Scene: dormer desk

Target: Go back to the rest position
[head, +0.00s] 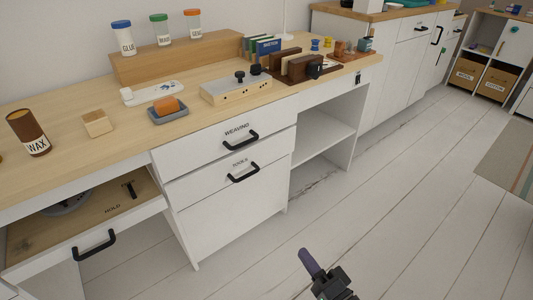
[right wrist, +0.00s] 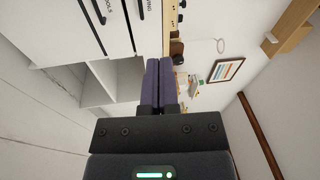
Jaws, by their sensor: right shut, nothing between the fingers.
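My right gripper (head: 309,262) shows at the bottom of the head view, over the white plank floor and apart from the desk. In the right wrist view its two purple fingers (right wrist: 159,80) lie side by side, shut with nothing between them. My left gripper is not in view. The wooden-topped desk (head: 210,133) stands in front of me, to the left of and beyond the right gripper.
A drawer marked HOLD (head: 95,215) stands open at the lower left. An open shelf (head: 325,130) is at the desk's right. The plank floor (head: 400,210) around the right gripper is clear.

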